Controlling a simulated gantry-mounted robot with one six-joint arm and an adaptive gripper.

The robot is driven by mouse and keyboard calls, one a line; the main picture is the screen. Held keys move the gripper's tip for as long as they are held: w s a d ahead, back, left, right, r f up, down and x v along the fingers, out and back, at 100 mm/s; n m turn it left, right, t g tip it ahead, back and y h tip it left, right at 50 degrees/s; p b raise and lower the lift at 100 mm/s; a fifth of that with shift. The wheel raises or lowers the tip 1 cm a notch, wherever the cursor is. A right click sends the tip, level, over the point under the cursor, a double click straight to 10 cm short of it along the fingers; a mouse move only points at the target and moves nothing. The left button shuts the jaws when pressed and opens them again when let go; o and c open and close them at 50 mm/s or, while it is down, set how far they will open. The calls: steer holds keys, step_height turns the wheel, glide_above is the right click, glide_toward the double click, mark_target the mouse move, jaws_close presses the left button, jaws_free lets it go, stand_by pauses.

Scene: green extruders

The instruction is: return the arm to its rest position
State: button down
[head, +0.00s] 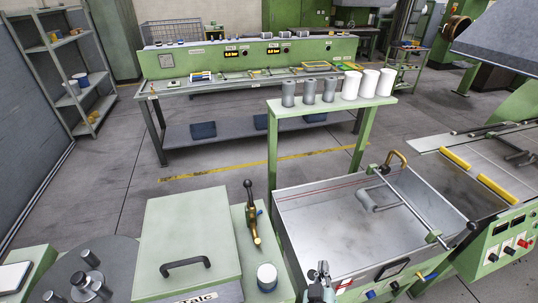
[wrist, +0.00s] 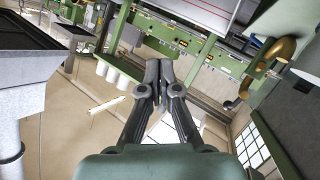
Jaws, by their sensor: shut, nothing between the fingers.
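My gripper (head: 322,270) shows at the bottom of the head view, in front of the metal basin (head: 300,225). In the wrist view my gripper (wrist: 159,68) fills the middle, its two dark fingers shut together with nothing between them. It appears to be in the air and touches nothing that I can see. Most of my arm is out of the head view.
A green shelf (head: 330,101) with grey and white cylinders stands behind the basin. A box with a black-handled lid (head: 190,225) and a brass lever (head: 251,215) stand to the left. The floor (head: 100,180) beyond is clear.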

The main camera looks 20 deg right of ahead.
steer(key=s+a+r+n+t+y, duration=0.1)
steer(key=a+r+y, duration=0.5)
steer(key=a, duration=0.8)
steer(key=s+a+r+n+t+y, duration=0.15)
steer(key=a+r+y, duration=0.25)
steer(key=a+r, duration=0.75)
step_height(320, 180, up, 20)
steer(key=a+p, duration=0.2)
steer(key=p, duration=2.1)
steer(key=shift+g, duration=0.45)
steer(key=shift+w, duration=0.1)
